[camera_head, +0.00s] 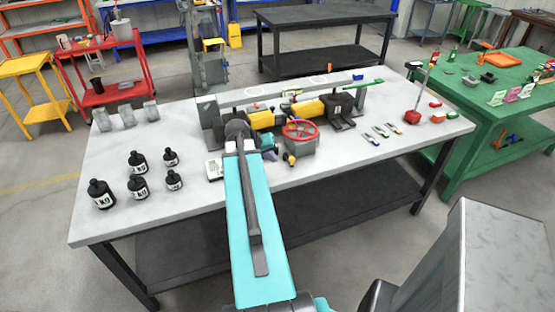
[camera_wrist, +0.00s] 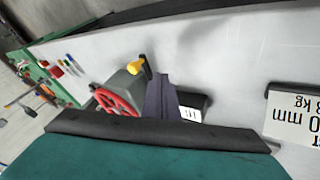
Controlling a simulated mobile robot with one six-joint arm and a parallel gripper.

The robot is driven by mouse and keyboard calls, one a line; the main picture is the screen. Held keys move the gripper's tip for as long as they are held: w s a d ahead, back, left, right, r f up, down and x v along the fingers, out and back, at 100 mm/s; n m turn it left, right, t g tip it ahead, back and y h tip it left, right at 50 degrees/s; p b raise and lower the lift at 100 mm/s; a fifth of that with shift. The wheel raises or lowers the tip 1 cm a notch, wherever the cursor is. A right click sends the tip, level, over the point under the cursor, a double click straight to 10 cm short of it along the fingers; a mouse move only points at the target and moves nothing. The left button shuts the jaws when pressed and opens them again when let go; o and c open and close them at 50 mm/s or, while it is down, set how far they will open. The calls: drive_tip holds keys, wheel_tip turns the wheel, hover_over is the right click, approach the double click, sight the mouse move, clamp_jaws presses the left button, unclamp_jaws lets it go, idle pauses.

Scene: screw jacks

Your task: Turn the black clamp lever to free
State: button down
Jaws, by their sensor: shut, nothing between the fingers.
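The screw jack rig (camera_head: 265,118), with yellow bodies and dark blocks, stands on the grey-white table. Its grey box with a red handwheel (camera_head: 300,130) also shows in the wrist view (camera_wrist: 118,98), with a yellow knob (camera_wrist: 135,67) on its near side. A short black upright piece (camera_wrist: 148,66) beside the knob may be the black clamp lever; I cannot tell surely. My gripper (camera_wrist: 160,98) is dark, shut and empty, beside the box. A black block with a white label (camera_wrist: 190,112) is partly hidden behind it. My arm hides part of the rig in the head view.
Several black weights (camera_head: 138,188) stand at the table's left. A printed plate (camera_wrist: 292,115) lies right in the wrist view. Pens (camera_head: 383,131) and red items (camera_head: 436,117) lie at the table's right. The table's front right is clear.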

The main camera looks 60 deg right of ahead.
drive_tip(key=b+v, duration=0.2)
drive_tip(key=v, duration=0.6)
drive_tip(key=shift+s+a+r, duration=0.2)
drive_tip(key=shift+a+r, duration=0.1)
drive_tip(key=shift+r, duration=0.05)
drive_tip(key=shift+s, duration=0.1)
idle(0.4)
